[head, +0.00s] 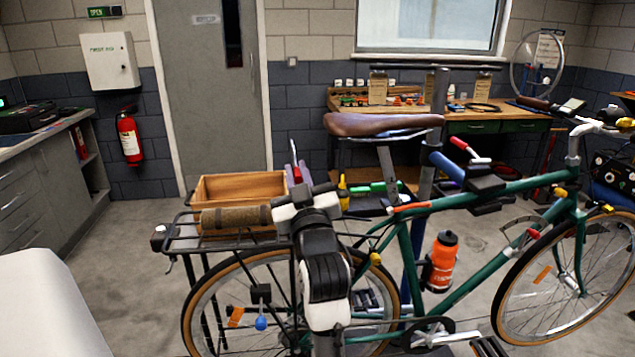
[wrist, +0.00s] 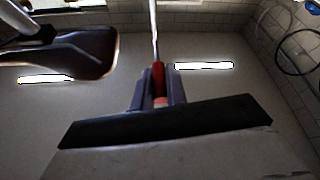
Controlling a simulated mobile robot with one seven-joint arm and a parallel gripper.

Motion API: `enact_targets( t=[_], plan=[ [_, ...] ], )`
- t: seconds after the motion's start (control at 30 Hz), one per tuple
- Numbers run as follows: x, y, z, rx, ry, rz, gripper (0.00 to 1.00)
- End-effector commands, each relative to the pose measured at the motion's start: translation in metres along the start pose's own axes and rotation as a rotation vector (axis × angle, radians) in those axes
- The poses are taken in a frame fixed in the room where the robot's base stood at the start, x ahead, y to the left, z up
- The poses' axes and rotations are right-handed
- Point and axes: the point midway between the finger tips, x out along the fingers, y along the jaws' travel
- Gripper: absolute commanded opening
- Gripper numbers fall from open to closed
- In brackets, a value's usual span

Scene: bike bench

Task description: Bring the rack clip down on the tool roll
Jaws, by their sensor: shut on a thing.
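The tool roll (head: 230,219), a brown-green cylinder with darker bands, lies across the black rear rack (head: 178,243) of the green bicycle. My gripper (head: 297,176) is above the rack's front end, to the right of the roll and apart from it. Its jaws are shut on the rack clip (head: 293,150), a thin rod standing raised with a red part at the grip. In the wrist view the red part (wrist: 158,72) sits between my two fingers (wrist: 159,90), and the rod runs upward from it. My wrist hides where the clip meets the rack.
A wooden crate (head: 240,187) is close behind the roll. The brown saddle (head: 380,124) is right of my gripper and shows at the left of the wrist view (wrist: 75,55). A workbench (head: 500,115) stands by the back wall. The floor left of the rack is clear.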

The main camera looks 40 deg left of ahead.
Motion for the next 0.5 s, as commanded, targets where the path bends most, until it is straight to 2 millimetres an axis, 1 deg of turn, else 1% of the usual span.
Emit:
enact_targets(
  t=[0.03,0.17,0.33,0.5],
  plan=[
    [0.003,-0.009,0.0,-0.04,0.003,-0.017,0.0],
    [0.007,-0.033,0.0,-0.154,0.003,-0.064,0.0],
    [0.007,-0.063,0.001,-0.304,0.004,-0.125,0.0],
    [0.004,-0.093,0.007,-0.454,0.004,-0.186,0.0]
  ],
)
